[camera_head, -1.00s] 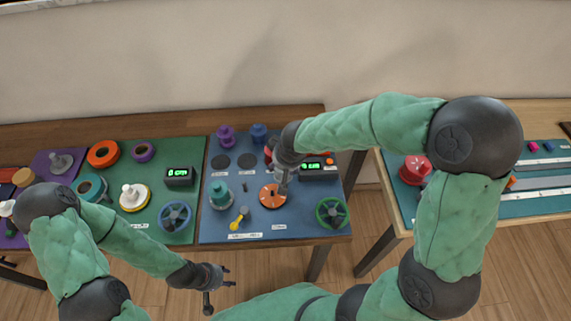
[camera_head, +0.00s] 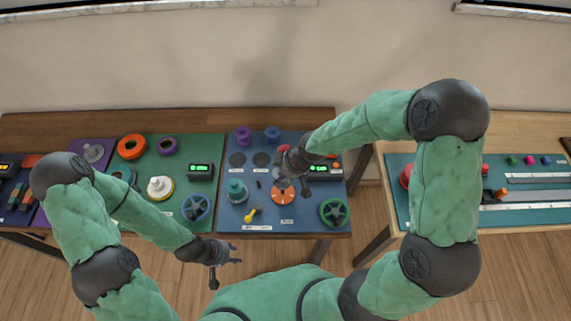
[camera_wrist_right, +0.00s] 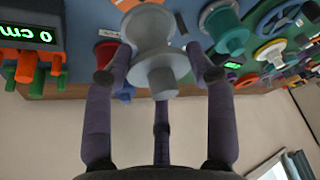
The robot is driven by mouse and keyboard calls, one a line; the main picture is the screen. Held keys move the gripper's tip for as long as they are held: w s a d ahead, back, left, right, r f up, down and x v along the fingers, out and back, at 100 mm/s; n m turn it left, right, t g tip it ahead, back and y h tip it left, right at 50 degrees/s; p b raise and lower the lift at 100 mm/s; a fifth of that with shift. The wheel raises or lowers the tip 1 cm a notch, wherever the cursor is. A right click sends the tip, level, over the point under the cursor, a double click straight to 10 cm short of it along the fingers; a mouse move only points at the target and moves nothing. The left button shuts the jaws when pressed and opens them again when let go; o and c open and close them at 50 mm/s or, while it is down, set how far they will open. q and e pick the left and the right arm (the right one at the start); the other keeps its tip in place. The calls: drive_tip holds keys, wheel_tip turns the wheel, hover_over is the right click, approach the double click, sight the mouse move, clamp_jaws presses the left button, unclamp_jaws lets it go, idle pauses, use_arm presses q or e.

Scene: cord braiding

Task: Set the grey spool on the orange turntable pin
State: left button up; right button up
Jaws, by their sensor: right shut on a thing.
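My right gripper (camera_head: 293,187) is shut on the grey spool (camera_wrist_right: 155,72), which sits between its fingers in the right wrist view. In the head view the gripper is over the orange turntable (camera_head: 283,199) on the blue mat, and the fingers partly cover it. The spool is too small there to tell whether it touches the turntable. The pin cannot be made out. My left gripper (camera_head: 237,256) is open and empty in front of the table's front edge.
On the blue mat (camera_head: 228,217) are a teal spool (camera_head: 236,191), a yellow tool (camera_head: 251,214), a green-rimmed wheel (camera_head: 333,212), and purple (camera_head: 243,135) and blue (camera_head: 272,134) pieces at the back. A digital display (camera_head: 318,169) stands just right of my right gripper.

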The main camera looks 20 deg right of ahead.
drive_tip(key=n+p, duration=0.1)
drive_tip(key=p, duration=0.1)
drive_tip(key=r+p, duration=0.1)
drive_tip(key=shift+s+r+n+g+y+p, duration=0.2)
drive_tip(key=shift+r+n+g+y+p, duration=0.1)
drive_tip(key=shift+n+p, duration=0.1)
use_arm(q)
wheel_tip(320, 180, up, 7)
drive_tip(key=p, duration=0.2)
drive_tip(key=shift+f, duration=0.2)
use_arm(e)
drive_tip(key=shift+s+d+n, duration=0.1)
drive_tip(key=shift+s+n, duration=0.05)
drive_tip(key=shift+n, duration=0.45)
use_arm(q)
drive_tip(key=shift+f, duration=0.1)
drive_tip(key=shift+f+b, duration=2)
drive_tip(key=shift+b, duration=0.05)
use_arm(e)
hover_over(283, 192)
drive_tip(key=shift+d+f, duration=0.15)
drive_tip(key=shift+f, duration=1.1)
drive_tip(key=shift+d+f, duration=0.1)
drive_tip(key=shift+f, duration=1.15)
use_arm(q)
drive_tip(key=shift+f+b, duration=1.2)
drive_tip(key=shift+b, duration=0.05)
use_arm(e)
drive_tip(key=shift+a, duration=0.1)
drive_tip(key=shift+r, duration=0.1)
